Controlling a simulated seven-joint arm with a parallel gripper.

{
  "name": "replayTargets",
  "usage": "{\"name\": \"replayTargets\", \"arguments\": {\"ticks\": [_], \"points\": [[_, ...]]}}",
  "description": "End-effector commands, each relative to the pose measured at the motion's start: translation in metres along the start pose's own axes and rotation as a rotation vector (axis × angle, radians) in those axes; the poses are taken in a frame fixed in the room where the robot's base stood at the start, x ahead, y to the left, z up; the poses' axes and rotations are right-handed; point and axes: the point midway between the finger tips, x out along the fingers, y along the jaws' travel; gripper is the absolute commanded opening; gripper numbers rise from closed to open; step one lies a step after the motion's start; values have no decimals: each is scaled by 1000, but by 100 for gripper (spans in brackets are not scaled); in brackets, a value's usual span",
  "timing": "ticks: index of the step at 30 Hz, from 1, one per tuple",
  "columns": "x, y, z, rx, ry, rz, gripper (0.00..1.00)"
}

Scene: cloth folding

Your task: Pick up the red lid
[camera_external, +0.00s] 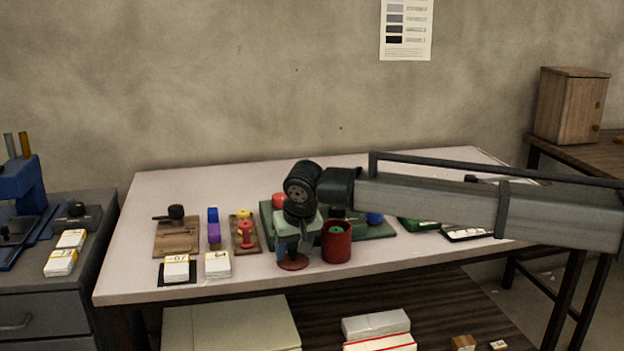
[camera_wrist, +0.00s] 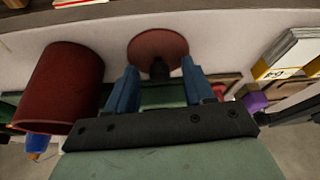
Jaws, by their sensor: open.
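The red lid (camera_external: 293,263) is a round disc on the table near the front edge. In the wrist view the lid (camera_wrist: 158,45) shows a dark knob (camera_wrist: 159,70) pointing toward my gripper. My gripper (camera_external: 289,249) is directly above the lid and points down. Its two blue fingers are open in the wrist view (camera_wrist: 159,74), one on each side of the knob, which appears between them. Whether either finger touches the knob cannot be told. A red cylindrical container (camera_external: 337,244) stands just right of the gripper, and at left in the wrist view (camera_wrist: 60,85).
The pale table (camera_external: 140,240) has free room at the back left. White card stacks (camera_external: 217,264) lie left of the gripper. Wooden boards with colored pieces (camera_external: 246,235) and a green board (camera_external: 372,230) stand nearby. The table's front edge is close to the lid.

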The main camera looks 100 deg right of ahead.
Motion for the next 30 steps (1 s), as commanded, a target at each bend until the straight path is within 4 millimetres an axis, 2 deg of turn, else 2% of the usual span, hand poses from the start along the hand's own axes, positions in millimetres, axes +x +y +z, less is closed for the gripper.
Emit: {"name": "replayTargets", "arguments": {"ticks": [2,18,30], "points": [[0,0,0,0,0,0,52],[-1,0,0,0,0,0,1],[-6,0,-2,0,1,-1,0]]}}
